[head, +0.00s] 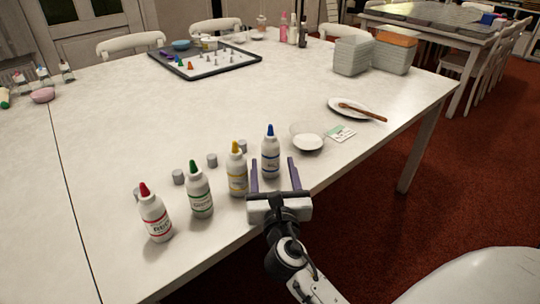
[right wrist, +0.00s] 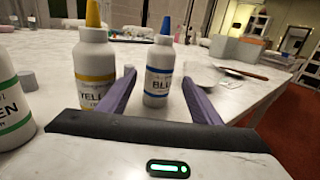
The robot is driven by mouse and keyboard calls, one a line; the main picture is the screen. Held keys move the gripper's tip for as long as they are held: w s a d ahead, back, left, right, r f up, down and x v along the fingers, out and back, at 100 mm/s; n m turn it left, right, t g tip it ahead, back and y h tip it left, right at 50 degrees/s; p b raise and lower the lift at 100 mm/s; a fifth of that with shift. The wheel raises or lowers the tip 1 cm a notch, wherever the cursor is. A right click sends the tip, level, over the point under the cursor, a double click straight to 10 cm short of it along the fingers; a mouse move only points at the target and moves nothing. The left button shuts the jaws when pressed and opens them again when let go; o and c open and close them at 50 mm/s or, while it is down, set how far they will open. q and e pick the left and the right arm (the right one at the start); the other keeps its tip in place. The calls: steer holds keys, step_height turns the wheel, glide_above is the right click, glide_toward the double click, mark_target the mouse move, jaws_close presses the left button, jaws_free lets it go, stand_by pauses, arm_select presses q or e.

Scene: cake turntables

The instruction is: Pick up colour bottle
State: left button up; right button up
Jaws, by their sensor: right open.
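Several white colour bottles stand upright in a row near the table's front edge. The blue-capped bottle (head: 270,158) stands at the right end, and it also shows in the right wrist view (right wrist: 158,75). The yellow-capped bottle (head: 237,175) is just left of it, then the green-capped bottle (head: 200,195) and the red-capped bottle (head: 156,218). My right gripper (head: 273,172) is open, its two purple fingers pointing at the blue bottle, one on either side of it. The left finger lies between the yellow and blue bottles. My left gripper is not in view.
Several small grey caps (head: 178,177) stand behind the bottles. A white bowl (head: 307,140) and a green-and-white card (head: 340,133) lie right of the blue bottle, with a plate and brush (head: 352,108) beyond. A dark-rimmed tray (head: 205,70) is at the back. The table's middle is clear.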

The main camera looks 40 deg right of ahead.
mark_target(271, 162)
steer(key=x, duration=0.5)
steer(key=shift+a, duration=0.15)
steer(key=c, duration=0.8)
